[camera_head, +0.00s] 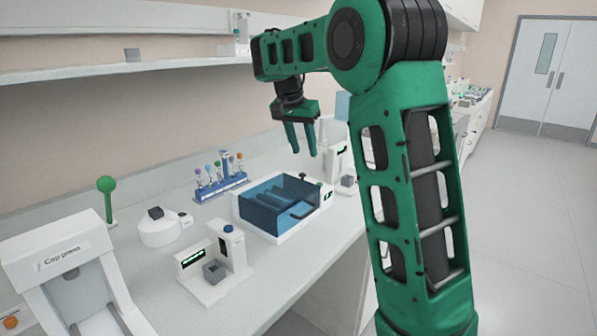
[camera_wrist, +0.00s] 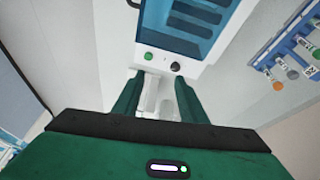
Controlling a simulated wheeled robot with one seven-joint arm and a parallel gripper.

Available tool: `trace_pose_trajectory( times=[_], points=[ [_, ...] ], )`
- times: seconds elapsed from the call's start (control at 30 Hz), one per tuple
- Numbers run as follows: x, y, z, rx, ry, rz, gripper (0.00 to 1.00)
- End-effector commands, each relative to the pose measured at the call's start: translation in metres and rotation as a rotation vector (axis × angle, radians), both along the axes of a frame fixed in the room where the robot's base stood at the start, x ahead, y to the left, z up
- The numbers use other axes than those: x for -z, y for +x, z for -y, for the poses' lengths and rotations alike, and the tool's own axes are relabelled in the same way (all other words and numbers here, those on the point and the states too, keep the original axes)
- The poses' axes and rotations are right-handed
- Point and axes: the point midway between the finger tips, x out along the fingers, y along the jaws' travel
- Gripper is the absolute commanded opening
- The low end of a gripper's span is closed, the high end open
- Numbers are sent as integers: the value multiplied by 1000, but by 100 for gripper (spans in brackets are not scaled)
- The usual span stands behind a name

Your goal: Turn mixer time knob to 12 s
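The white box with a see-through blue cover (camera_head: 245,215) on the bench looks like the mixer; dark bars show under the cover. In the wrist view its end panel (camera_wrist: 160,47) carries a green button (camera_wrist: 148,56) and a small black round knob (camera_wrist: 175,66). The knob's setting is too small to read. My gripper (camera_head: 301,145) hangs above the bench behind the mixer's right end, fingers pointing down. It is open and empty. In the wrist view the knob lies just beyond the gripper's fingertips (camera_wrist: 157,80), apart from them.
A tube rack (camera_head: 220,187) with coloured caps stands behind the mixer. A small device with a dark display (camera_head: 214,270), a round white device (camera_head: 160,230) and a cap press (camera_head: 60,258) stand to its left. A shelf (camera_head: 90,72) runs along the wall above.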

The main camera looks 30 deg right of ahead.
Motion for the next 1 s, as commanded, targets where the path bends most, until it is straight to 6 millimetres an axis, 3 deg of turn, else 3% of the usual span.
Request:
trace_pose_trajectory(
  times=[0.03, 0.13, 0.37, 0.8, 1.0],
  points=[
    [0, 14, -5, 12, -3, 12, 38],
    [-1, 30, -11, 34, -7, 31, 38],
    [10, 39, -8, 49, -8, 40, 38],
    [78, 49, 18, 49, -7, 39, 38],
    [95, 52, 24, 48, -7, 38, 38]
  ],
)
